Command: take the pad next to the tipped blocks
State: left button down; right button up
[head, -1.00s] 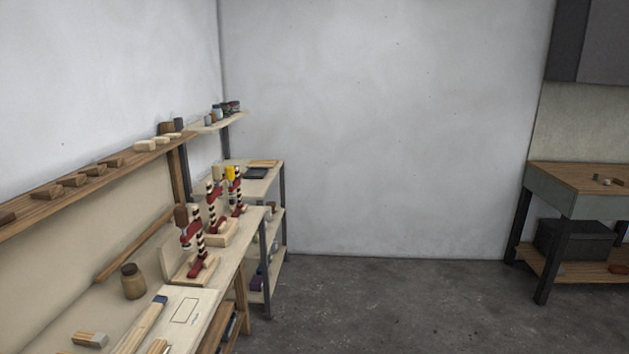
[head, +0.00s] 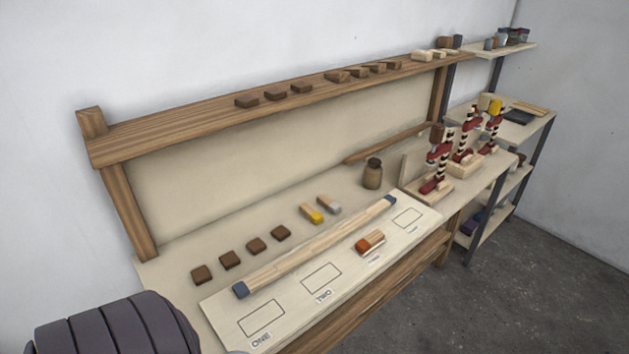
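Several small dark brown pads lie in a row on the bench top. The pad at the right end of the row (head: 281,232) is the one closest to the tipped blocks. Just right of it lie a yellow-tipped block (head: 311,213) and a grey-tipped block (head: 329,205), side by side and apart from the pad. The other pads (head: 256,244) run down to the left. An orange-tipped block (head: 370,242) lies on the pale marked board (head: 290,300). Neither of my grippers is in view.
A long pole with blue ends (head: 315,247) lies between the pads and the board's outlines. A brown jar (head: 372,174) and red clamps (head: 440,160) stand farther right. More brown blocks (head: 301,87) sit on the shelf above. A dark ribbed shape fills the lower left corner.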

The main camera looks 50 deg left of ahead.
aim_at(280, 233)
jog(key=u, duration=1.7)
